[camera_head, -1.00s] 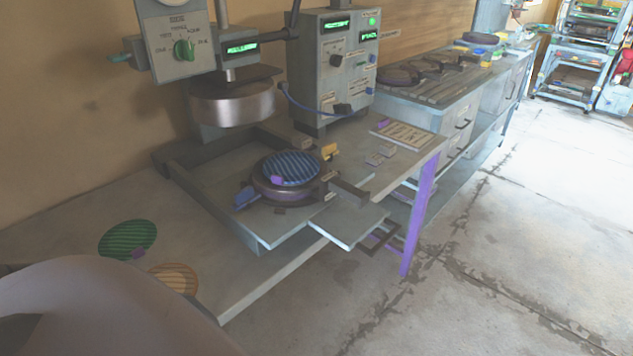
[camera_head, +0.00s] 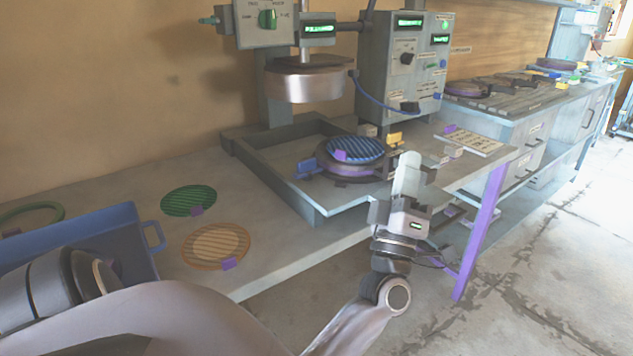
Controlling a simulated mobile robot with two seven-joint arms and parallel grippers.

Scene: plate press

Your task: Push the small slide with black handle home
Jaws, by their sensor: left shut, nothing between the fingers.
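My left gripper (camera_head: 408,175) is shut and empty, with its fingers pointing up in front of the press bed (camera_head: 322,207). It stands before the bed's front right edge, where the small slide juts out. The gripper and wrist hide most of the slide and its black handle, so I cannot tell how far out the slide stands or whether the fingers touch it. A round dark mould (camera_head: 350,165) with a blue ribbed plate (camera_head: 356,149) sits on the bed. My right gripper is not in view.
The round metal press head (camera_head: 305,84) hangs above the bed. A grey control box (camera_head: 400,65) stands behind. A green disc (camera_head: 189,200), an orange disc (camera_head: 216,244) and a blue tray (camera_head: 100,232) are on the left. A purple table leg (camera_head: 482,232) stands at right; open floor lies beyond.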

